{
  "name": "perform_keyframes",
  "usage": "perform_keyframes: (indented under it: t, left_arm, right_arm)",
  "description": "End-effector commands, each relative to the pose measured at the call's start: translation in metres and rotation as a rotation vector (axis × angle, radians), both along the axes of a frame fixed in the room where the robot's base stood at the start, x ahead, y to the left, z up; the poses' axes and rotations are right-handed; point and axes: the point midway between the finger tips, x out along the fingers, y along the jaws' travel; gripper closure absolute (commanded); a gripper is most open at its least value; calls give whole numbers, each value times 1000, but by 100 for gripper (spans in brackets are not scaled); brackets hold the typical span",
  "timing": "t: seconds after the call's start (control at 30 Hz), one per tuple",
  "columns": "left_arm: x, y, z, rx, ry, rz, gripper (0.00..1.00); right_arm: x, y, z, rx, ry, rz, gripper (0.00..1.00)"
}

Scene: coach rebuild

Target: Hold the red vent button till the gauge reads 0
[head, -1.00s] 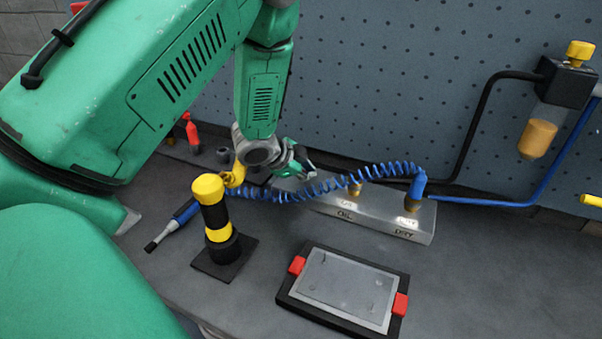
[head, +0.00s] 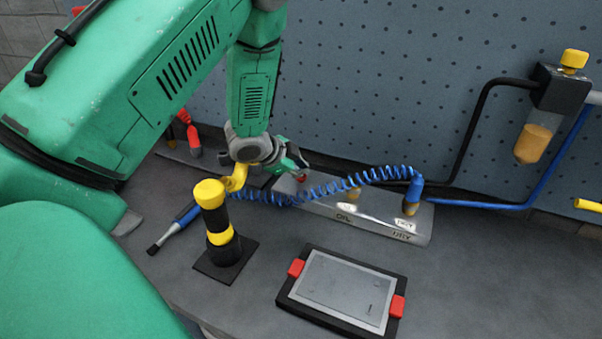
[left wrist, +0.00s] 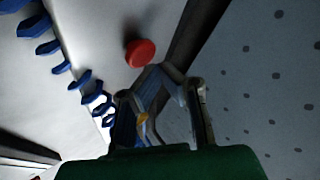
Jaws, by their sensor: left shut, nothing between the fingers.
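The red button (head: 301,178) shows as a small red spot just below my left gripper's fingertips, at the left end of the metal block (head: 421,226). In the left wrist view the red button (left wrist: 140,53) is a round red cap on a pale surface, just beyond the fingertips. My left gripper (head: 301,165) is shut and empty. It also shows in the left wrist view (left wrist: 156,72), with its tips close to the cap's edge; I cannot tell whether they touch it. No gauge face is in sight. My right gripper is not in view.
A coiled blue hose (head: 330,187) runs over the block, close to the gripper. A yellow-and-black post (head: 215,217) stands in front, beside a blue-handled brush (head: 178,224). A framed plate (head: 343,285) lies on the bench. A pegboard wall (head: 400,70) rises behind.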

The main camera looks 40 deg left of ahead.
Motion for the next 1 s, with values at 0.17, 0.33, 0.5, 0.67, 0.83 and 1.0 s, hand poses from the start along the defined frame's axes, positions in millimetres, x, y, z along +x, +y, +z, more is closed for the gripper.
perform_keyframes:
  t: [0.17, 0.33, 0.5, 0.67, 0.83, 1.0]
  left_arm:
    - [0, 8, 4, 1, 1, 0, 100]
    - [0, 9, 3, 0, 1, -1, 100]
    - [0, 10, 3, 0, 1, -1, 100]
    - [0, 10, 12, 0, 1, -1, 100]
    - [0, 10, 31, 0, 0, 0, 100]
    - [0, 10, 48, 0, 0, 0, 100]
  right_arm:
    - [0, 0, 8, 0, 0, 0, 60]
    - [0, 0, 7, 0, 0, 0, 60]
    - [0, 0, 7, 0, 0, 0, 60]
    - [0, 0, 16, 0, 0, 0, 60]
    - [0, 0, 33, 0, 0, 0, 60]
    - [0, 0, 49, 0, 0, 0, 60]
